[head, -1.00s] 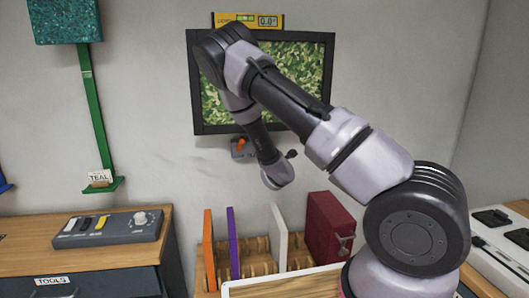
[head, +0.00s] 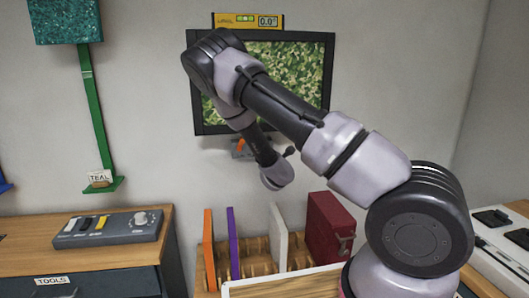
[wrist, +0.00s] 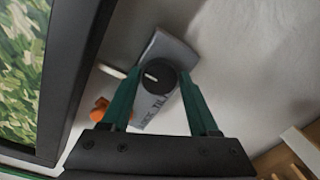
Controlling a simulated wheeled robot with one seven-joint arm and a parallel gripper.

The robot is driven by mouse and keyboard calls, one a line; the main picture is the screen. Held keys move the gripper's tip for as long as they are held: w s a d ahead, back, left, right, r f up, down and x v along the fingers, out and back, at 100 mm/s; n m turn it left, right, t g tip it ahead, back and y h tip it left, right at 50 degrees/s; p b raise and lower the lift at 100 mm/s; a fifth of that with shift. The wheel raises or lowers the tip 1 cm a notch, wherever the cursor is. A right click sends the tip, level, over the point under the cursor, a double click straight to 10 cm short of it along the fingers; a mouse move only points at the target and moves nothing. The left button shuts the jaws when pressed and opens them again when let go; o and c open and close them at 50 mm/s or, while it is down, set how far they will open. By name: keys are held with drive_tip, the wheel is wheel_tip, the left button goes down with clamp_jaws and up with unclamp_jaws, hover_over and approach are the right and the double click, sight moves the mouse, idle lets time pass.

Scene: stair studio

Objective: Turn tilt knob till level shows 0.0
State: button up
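The tilt knob (wrist: 158,77) is round and black with a white mark, on a grey plate (wrist: 165,52) with lettering. In the wrist view, the green fingers of my gripper (wrist: 158,74) stand apart, one on each side of the knob, with slim gaps visible; depth contact cannot be told. The yellow level (head: 226,21) sits on top of the picture frame (head: 327,85), and its display (head: 268,21) reads 0.0°. In the head view my arm covers part of the frame and the plate, and my fingers are hidden.
An orange knob or lever (wrist: 100,109) sits beside the plate, close to the left finger. The frame's dark edge (wrist: 75,80) runs along the left. Below stand a rack with upright panels (head: 234,240), a red case (head: 328,225) and a grey control box (head: 108,229).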

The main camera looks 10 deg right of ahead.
drive_tip(key=shift+o, duration=0.9)
drive_tip(key=s, duration=1)
drive_tip(key=shift+s+a+r, duration=0.15)
drive_tip(key=shift+s+r, duration=0.05)
drive_tip(key=shift+s, duration=0.2)
